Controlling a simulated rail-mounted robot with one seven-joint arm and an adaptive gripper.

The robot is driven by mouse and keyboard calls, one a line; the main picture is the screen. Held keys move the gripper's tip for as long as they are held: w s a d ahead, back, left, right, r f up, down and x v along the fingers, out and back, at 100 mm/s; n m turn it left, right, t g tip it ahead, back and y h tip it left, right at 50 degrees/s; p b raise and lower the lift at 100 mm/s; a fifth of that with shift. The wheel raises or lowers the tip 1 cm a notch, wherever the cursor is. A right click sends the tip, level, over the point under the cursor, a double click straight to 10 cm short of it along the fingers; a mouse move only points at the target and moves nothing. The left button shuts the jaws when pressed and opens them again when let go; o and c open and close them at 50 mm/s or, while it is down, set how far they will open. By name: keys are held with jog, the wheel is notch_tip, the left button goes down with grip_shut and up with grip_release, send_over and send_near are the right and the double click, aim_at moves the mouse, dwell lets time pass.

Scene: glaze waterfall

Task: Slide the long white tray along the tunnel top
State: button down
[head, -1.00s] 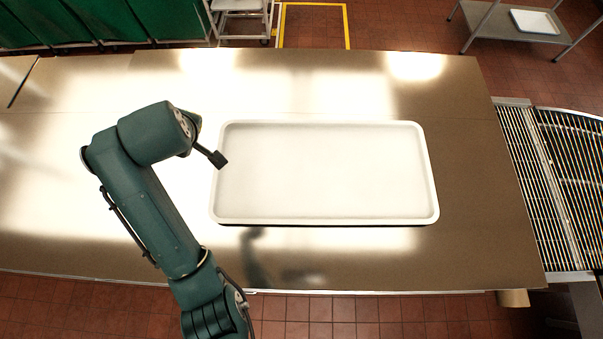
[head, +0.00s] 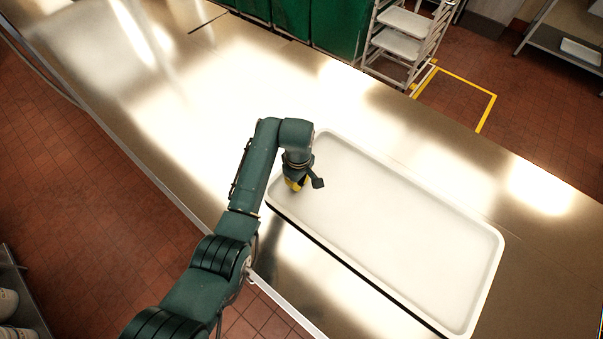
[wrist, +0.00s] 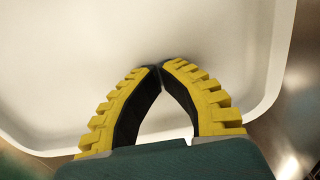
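The long white tray (head: 400,235) lies flat on the shiny metal tunnel top (head: 225,85), slanting from the middle to the lower right in the head view. It has a raised rim and looks empty. My gripper (head: 294,186) is over the tray's left end, with yellow fingers pointing down. In the wrist view the fingertips (wrist: 160,67) meet with nothing seen between them, above or on the tray floor (wrist: 90,50). Whether they touch it I cannot tell. A rounded tray corner shows at the lower right there.
The metal top is bare to the upper left and beyond the tray. Its near edge (head: 150,178) drops to a red tiled floor (head: 70,150). A rack with white trays (head: 405,45) and green cabinets (head: 335,30) stand behind. A shelf with a small tray (head: 580,52) is at the upper right.

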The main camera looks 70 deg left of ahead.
jog(key=shift+s+a+r, duration=0.1)
jog(key=shift+s+a, duration=0.35)
jog(key=shift+a, duration=0.3)
jog(key=shift+s+a+r, duration=0.1)
jog(key=shift+s+a, duration=0.35)
jog(key=shift+a, duration=0.25)
